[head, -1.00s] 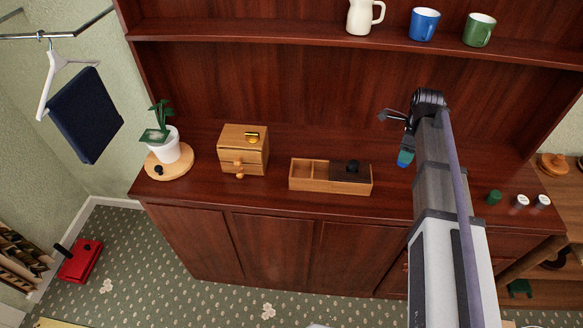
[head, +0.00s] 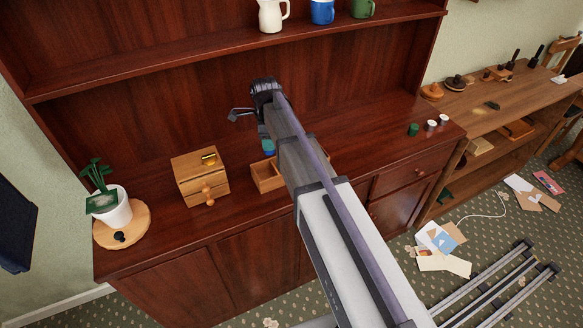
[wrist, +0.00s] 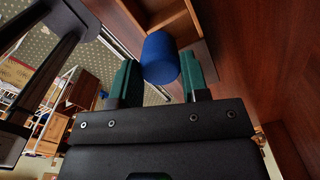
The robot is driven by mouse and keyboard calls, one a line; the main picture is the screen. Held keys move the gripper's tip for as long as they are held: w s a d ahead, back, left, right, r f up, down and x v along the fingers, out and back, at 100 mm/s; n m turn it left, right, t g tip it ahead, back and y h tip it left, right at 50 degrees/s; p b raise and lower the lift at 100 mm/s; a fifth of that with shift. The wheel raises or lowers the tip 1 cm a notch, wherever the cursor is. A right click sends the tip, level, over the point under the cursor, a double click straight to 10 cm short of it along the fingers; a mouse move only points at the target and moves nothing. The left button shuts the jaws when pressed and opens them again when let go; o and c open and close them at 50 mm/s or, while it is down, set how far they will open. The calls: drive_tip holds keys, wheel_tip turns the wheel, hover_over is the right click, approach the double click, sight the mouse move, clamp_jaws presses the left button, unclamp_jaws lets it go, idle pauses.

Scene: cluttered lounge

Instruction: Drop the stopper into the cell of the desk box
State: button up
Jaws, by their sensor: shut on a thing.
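A blue cylindrical stopper (wrist: 160,57) is held between the green fingers of my gripper (wrist: 158,75) in the wrist view. In the head view, my gripper (head: 268,147) is above the back of the wooden desk box (head: 268,181) on the counter. My arm hides much of the box; the left open cell shows. In the wrist view, part of the box (wrist: 178,22) shows behind the stopper. The stopper is apart from the box as far as I can see, though the exact gap cannot be told.
A small drawer chest (head: 200,178) with a yellow item on top stands left of the box. A plant pot (head: 113,210) stands on a round board further left. Green and white caps (head: 414,129) stand at the counter's right. A shelf (head: 230,46) with mugs is above.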

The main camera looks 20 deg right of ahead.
wheel_tip(320, 180, down, 4)
drive_tip(key=b, duration=0.3)
drive_tip(key=shift+f, duration=0.25)
drive_tip(key=shift+a+r, duration=0.1)
drive_tip(key=o, duration=1)
drive_tip(key=shift+r, duration=0.1)
wheel_tip(320, 180, up, 11)
drive_tip(key=p, duration=1.1)
